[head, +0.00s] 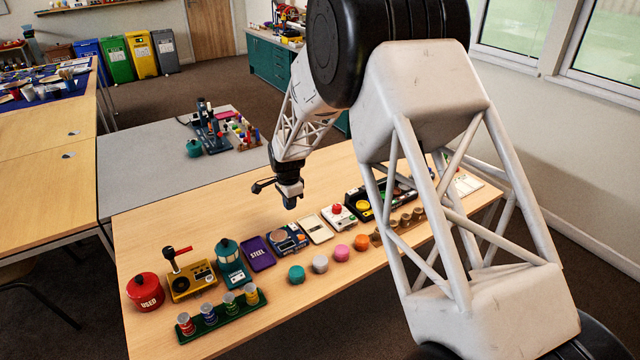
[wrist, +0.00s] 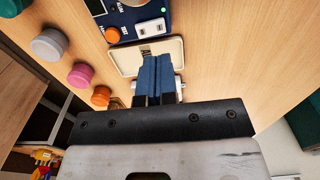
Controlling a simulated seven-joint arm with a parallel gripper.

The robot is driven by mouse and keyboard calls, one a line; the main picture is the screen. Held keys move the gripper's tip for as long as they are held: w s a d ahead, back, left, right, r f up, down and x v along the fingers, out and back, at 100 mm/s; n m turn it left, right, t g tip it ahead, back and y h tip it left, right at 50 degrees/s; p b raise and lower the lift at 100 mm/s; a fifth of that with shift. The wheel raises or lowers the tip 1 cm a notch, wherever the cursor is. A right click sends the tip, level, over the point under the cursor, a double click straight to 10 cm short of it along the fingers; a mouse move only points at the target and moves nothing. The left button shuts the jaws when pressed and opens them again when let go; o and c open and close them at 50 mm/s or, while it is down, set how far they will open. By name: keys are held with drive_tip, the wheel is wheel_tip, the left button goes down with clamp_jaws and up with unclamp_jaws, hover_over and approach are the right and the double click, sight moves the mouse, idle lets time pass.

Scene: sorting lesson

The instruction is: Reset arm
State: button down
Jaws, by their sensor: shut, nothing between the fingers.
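My gripper (head: 290,203) hangs over the wooden table (head: 185,222), behind the row of devices, with its fingers pointing down. It is above the table top and apart from the things on it. In the wrist view the blue fingers (wrist: 158,72) are pressed together with nothing between them. They cover part of a cream tray (wrist: 122,57). My large arm links hide part of the table's right side in the head view.
A row on the table includes a red canister (head: 145,292), yellow device (head: 193,281), teal lantern-like device (head: 231,264), purple plate (head: 258,253) and blue device (head: 288,239). Several coloured knobs (head: 320,264) and a green rack (head: 220,316) stand in front. The table behind the row is clear.

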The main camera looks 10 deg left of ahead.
drive_tip(key=s+d+r+n, duration=0.1)
drive_tip(key=s+d+r, duration=0.4)
drive_tip(key=d+r, duration=0.4)
drive_tip(key=s+d+r+n+t, duration=0.1)
drive_tip(key=s+d+r+n, duration=0.1)
drive_tip(key=s+d+r, duration=0.65)
drive_tip(key=s+d+r+n, duration=0.1)
drive_tip(key=d+r, duration=0.6)
drive_tip(key=d, duration=0.5)
drive_tip(key=s+d+r+n, duration=0.1)
drive_tip(key=s+d, duration=0.5)
drive_tip(key=s, duration=0.4)
drive_tip(key=s+d+r+n+t, duration=0.1)
drive_tip(key=s+d+n, duration=0.1)
drive_tip(key=s+d, duration=0.4)
drive_tip(key=s+d+r+n, duration=0.1)
drive_tip(key=s+d, duration=0.5)
drive_tip(key=s, duration=0.8)
drive_tip(key=shift+s+r+n+t, duration=0.2)
drive_tip(key=shift+r+n+t, duration=0.1)
drive_tip(key=shift+r+n, duration=0.1)
